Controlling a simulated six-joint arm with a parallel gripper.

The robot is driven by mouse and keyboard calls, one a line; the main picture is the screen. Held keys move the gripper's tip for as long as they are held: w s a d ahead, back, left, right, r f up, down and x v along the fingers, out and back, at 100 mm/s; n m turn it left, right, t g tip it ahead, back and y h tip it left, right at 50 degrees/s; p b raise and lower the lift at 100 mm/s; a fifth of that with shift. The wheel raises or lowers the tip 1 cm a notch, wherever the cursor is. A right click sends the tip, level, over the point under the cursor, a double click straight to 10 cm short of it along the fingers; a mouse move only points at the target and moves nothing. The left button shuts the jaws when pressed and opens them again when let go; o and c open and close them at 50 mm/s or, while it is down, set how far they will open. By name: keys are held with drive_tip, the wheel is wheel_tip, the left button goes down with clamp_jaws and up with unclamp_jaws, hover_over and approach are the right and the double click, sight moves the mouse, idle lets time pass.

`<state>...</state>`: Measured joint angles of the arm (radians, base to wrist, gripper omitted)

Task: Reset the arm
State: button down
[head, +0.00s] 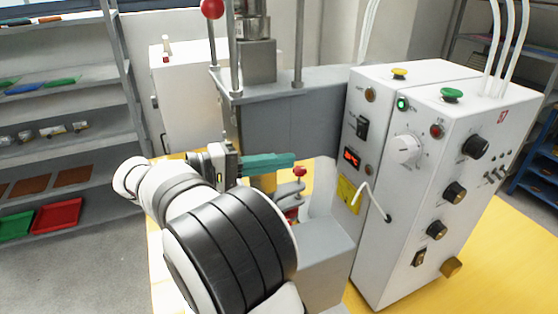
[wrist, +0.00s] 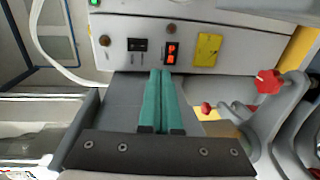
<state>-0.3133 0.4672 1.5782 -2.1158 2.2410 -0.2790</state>
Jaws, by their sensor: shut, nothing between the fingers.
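My gripper (head: 292,159) shows in the head view with its teal fingers pointing right, in front of the grey machine body and left of the white control box (head: 372,275). In the wrist view my gripper (wrist: 161,74) has its two teal fingers side by side, closed together and empty. From these views I cannot tell whether the tips touch anything. My white and black arm hides part of the machine's lower area in the head view.
A red star knob (wrist: 268,82) on a grey bracket stands right of the fingers. A smaller red knob (head: 299,171) shows near them. The yellow table (head: 470,270) is bare at the right. Shelves (head: 60,135) stand left.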

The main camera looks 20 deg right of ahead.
idle(0.4)
drive_tip(key=w+a+r+m+y, duration=0.1)
drive_tip(key=a+r+m+y, duration=0.1)
drive_tip(key=a+r+m, duration=0.15)
drive_tip(key=s+a+f+m+y, duration=0.1)
drive_tip(key=s+a+f+y, duration=0.3)
drive_tip(key=s+f+y, duration=0.4)
drive_tip(key=s+a+f+m+y, duration=0.1)
drive_tip(key=s+a+f+y, duration=0.4)
drive_tip(key=s, duration=1.5)
wheel_tip(320, 180, down, 7)
drive_tip(key=y, duration=0.3)
drive_tip(key=shift+s, duration=0.25)
drive_tip(key=shift+f, duration=0.1)
